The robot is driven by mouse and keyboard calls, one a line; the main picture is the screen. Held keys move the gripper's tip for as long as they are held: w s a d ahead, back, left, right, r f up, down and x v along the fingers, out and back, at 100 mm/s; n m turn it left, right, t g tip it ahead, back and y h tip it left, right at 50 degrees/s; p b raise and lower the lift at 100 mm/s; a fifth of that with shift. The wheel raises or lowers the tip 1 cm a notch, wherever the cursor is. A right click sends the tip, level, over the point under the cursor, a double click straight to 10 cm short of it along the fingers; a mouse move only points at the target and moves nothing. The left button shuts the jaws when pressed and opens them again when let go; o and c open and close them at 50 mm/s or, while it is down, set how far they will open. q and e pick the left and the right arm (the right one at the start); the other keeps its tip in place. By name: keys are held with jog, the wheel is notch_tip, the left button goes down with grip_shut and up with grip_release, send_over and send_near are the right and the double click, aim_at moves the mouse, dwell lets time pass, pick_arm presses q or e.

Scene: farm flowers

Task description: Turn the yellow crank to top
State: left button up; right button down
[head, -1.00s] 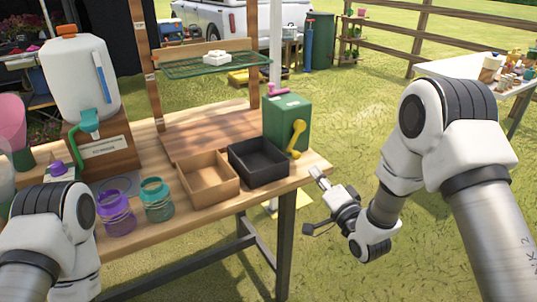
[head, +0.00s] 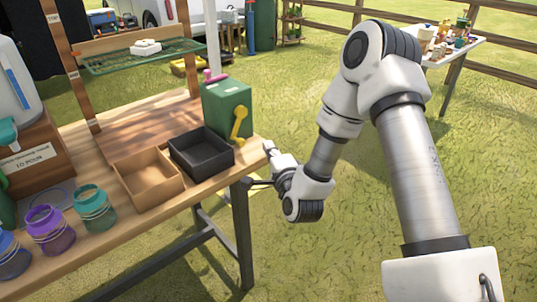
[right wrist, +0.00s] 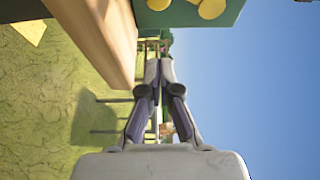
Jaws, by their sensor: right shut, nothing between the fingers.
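The yellow crank (head: 239,124) is on the right side face of the green box (head: 226,98) at the table's right end. Its arm slants down, with a round end at top and another at the bottom. My right gripper (head: 268,147) is shut and empty, just right of the table corner, below and to the right of the crank and apart from it. In the right wrist view the closed fingertips (right wrist: 160,64) point up the picture. The crank's yellow round parts (right wrist: 211,8) and the green box (right wrist: 190,16) show at the top edge there. My left gripper is out of view.
The wooden table (head: 222,178) edge lies close to my right gripper. A black tray (head: 215,162) and a wooden tray (head: 150,196) sit left of the box. Several colored jars stand further left. Grass right of the table is open.

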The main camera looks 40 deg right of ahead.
aim_at(251, 155)
jog(key=x, duration=0.5)
jog(key=shift+w+a, duration=0.15)
jog(key=shift+a, duration=0.1)
jog(key=a, duration=0.2)
jog(key=shift+a, duration=0.75)
jog(key=shift+d, duration=0.1)
